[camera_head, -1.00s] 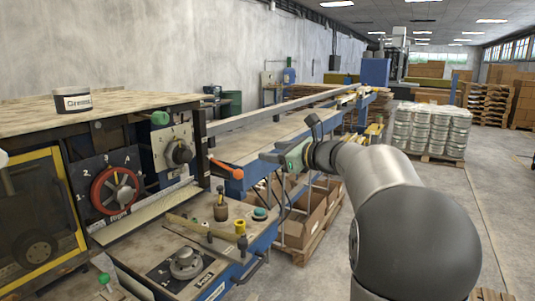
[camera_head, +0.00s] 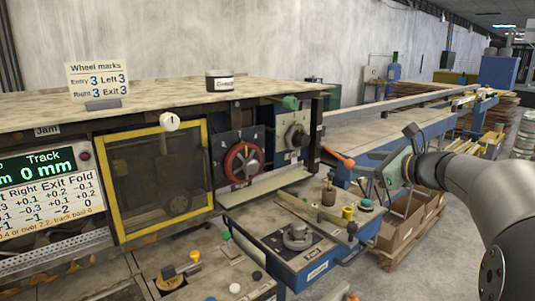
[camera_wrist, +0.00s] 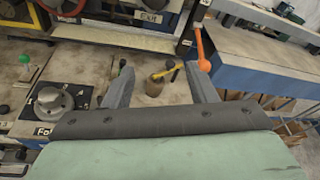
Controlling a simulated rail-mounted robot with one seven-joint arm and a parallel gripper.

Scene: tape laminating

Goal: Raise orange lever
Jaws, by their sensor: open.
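The orange lever (camera_head: 338,157) sticks out from the right end of the machine, beside the dark post, and slopes down to the right toward its rounded tip. In the wrist view the orange lever (camera_wrist: 202,50) hangs just beyond the right finger, near its tip. My gripper (camera_head: 378,172) is to the right of the lever in the head view, apart from it as far as I can see.
A blue-sided control table (camera_head: 310,270) with a round knob (camera_head: 297,236), a brown pot (camera_head: 328,195) and a yellow knob (camera_head: 348,212) lies below. A red handwheel (camera_head: 243,162) and a yellow-framed door (camera_head: 158,180) are to the left. A long blue-framed conveyor (camera_head: 400,128) runs behind.

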